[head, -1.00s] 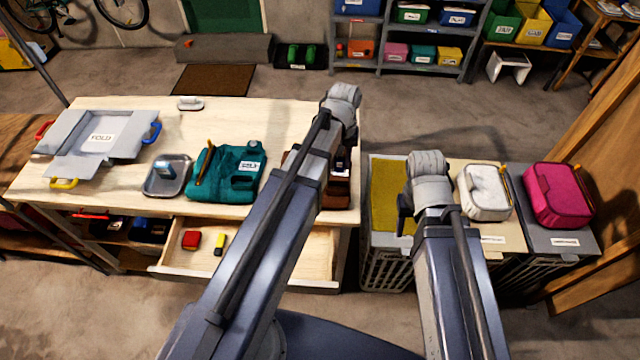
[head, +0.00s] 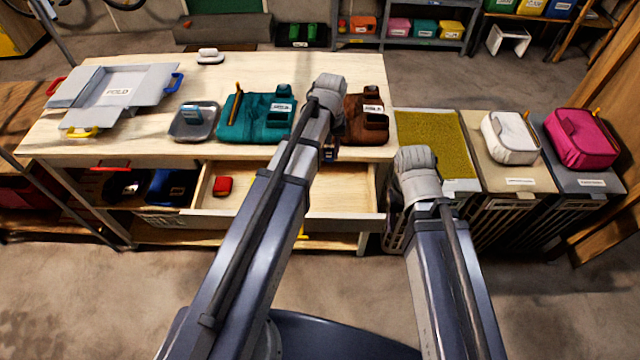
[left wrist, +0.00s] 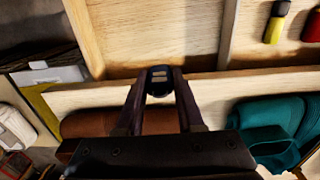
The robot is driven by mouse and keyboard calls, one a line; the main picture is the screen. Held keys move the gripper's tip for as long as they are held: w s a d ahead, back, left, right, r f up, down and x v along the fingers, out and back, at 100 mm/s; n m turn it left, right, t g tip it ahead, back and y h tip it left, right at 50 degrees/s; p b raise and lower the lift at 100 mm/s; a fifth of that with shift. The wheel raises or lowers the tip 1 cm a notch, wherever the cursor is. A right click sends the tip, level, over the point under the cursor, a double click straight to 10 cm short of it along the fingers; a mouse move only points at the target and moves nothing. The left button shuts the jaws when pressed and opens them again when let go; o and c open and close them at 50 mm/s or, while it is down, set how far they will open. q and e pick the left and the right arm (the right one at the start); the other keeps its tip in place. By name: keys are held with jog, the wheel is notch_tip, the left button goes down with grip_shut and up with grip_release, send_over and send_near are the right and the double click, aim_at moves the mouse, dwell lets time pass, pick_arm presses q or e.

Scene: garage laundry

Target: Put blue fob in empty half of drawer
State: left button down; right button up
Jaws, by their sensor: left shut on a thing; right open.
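My left gripper (head: 328,152) is over the table's front edge near the open drawer (head: 290,218). In the left wrist view this gripper (left wrist: 158,85) is shut on the blue fob (left wrist: 160,79), which looks dark, with pale marks. The drawer has a divider (left wrist: 229,35). A red fob (head: 222,185) lies in its left half; the left wrist view also shows a yellow fob (left wrist: 277,22) there. My left arm hides part of the drawer in the head view. The right half looks bare. My right gripper (head: 399,192) is open, low beside the hampers, mostly hidden by its wrist.
On the table (head: 130,148) are a grey folding board (head: 150,85), a metal tray (head: 192,128), a teal garment (head: 250,122) and a brown garment (head: 365,100). Hampers stand at the right, one with a yellow-green top (head: 430,140). The floor in front is clear.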

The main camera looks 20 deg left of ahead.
pick_arm(q)
jog(key=shift+w+f, duration=0.1)
jog(key=shift+f, duration=0.15)
notch_tip(320, 180, down, 9)
jog(key=b, duration=1)
jog(key=shift+f, duration=0.2)
jog(key=shift+f, duration=0.15)
jog(key=c, duration=0.5)
grip_release()
jog(key=shift+c, duration=0.2)
notch_tip(320, 180, up, 12)
jog(key=p, duration=1.2)
jog(key=shift+r, duration=0.2)
jog(key=s+d+m, duration=0.3)
jog(key=s+d, duration=0.2)
jog(key=s, duration=0.3)
jog(key=s+d+m+y, duration=0.1)
jog(key=s+d+m, duration=0.3)
jog(key=s, duration=0.5)
jog(key=shift+d, duration=1.15)
